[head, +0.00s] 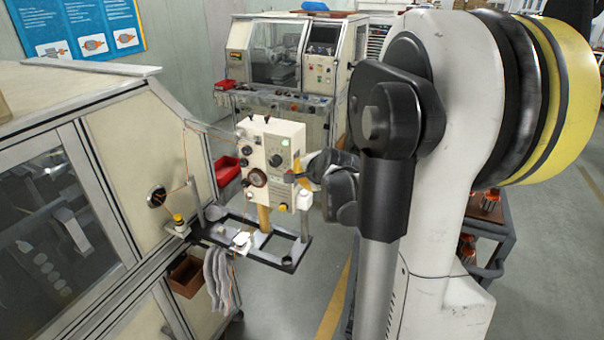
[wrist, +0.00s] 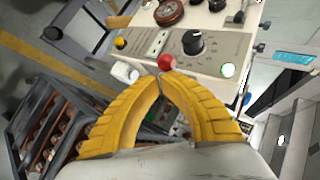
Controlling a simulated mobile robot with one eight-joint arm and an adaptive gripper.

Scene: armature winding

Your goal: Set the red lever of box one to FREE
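Box one, a cream control box (head: 272,140), stands on a bracket in the middle of the head view. Its front carries dials, a green light and a yellow button. In the wrist view the box face (wrist: 215,68) fills the top, with a black knob (wrist: 193,42). The red lever's round red ball (wrist: 167,62) is just beyond my fingertips. My gripper (wrist: 160,78) has its two yellow fingers curved together, tips meeting right at the ball, with nothing visible gripped between them. In the head view my gripper (head: 298,168) is at the box's right side. The lever's markings are not readable.
A large cream machine (head: 120,150) stands at the left, with wires running to the box. A red bin (head: 227,170) is behind the bracket. Another machine (head: 285,60) stands at the back. A rack of parts (wrist: 45,125) is at the wrist view's lower left.

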